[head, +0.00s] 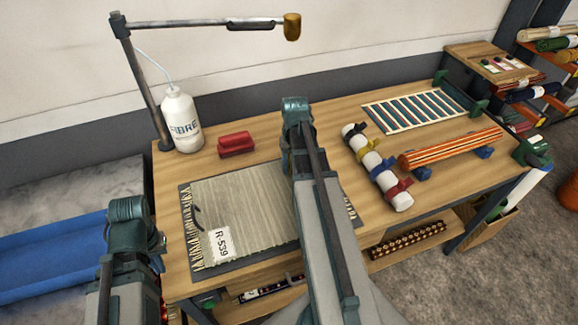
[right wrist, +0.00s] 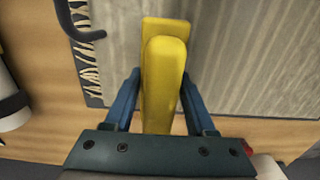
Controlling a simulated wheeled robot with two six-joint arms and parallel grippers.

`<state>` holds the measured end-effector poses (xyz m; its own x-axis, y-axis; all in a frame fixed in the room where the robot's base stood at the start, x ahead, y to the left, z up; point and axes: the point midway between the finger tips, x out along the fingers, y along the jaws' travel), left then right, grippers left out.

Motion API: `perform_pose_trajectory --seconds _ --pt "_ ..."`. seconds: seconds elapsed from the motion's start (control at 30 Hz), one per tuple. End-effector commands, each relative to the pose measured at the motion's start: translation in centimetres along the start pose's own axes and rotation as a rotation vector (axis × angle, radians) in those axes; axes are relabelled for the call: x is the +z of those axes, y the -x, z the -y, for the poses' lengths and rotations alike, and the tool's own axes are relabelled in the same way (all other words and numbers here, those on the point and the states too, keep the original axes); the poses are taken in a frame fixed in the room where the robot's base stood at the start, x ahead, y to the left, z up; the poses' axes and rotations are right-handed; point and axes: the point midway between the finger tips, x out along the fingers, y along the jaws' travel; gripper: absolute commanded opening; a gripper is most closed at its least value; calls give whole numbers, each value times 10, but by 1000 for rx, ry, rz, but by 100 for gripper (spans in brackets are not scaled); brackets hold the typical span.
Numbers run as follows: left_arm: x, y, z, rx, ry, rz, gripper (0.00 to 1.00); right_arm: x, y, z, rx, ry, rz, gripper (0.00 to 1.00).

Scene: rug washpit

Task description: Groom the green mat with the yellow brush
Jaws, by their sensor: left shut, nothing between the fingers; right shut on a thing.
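The mat (head: 240,195) lies flat on the wooden bench, ribbed and more grey-beige than green, with fringed ends and a tag reading R-539. My right arm covers its right part in the head view. My right gripper (right wrist: 160,100) is shut on the yellow brush (right wrist: 165,75), which shows in the right wrist view over the mat (right wrist: 245,60), near one long edge. I cannot tell whether it touches the mat. The head view hides this gripper and brush behind the arm. My left gripper (head: 160,300) is low at the left, beside the bench, mostly hidden by its arm.
A red block (head: 236,144) and a white bottle (head: 181,120) stand behind the mat. A white roll with coloured clips (head: 376,165), an orange striped roll (head: 450,149) and a slatted rack (head: 415,108) lie to the right. A lamp arm (head: 215,23) reaches over the back.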

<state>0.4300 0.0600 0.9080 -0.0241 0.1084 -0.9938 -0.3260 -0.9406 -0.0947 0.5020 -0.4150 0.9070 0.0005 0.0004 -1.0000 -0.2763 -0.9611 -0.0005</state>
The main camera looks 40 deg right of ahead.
Motion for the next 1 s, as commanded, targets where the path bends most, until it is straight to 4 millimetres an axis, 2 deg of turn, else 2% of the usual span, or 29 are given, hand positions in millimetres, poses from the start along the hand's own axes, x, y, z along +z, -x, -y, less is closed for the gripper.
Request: perform_pose_trajectory --seconds 0.2,0.57,0.77,1.0 --pt "0 -2 0 0 0 0 0 0 -2 -16 2 -2 0 11" --pt "0 0 0 0 0 0 0 4 0 -17 3 -1 0 11" --pt "0 0 0 0 0 0 0 4 0 -8 2 2 0 11" --pt "0 -2 0 0 0 0 0 4 -2 13 0 3 1 11"
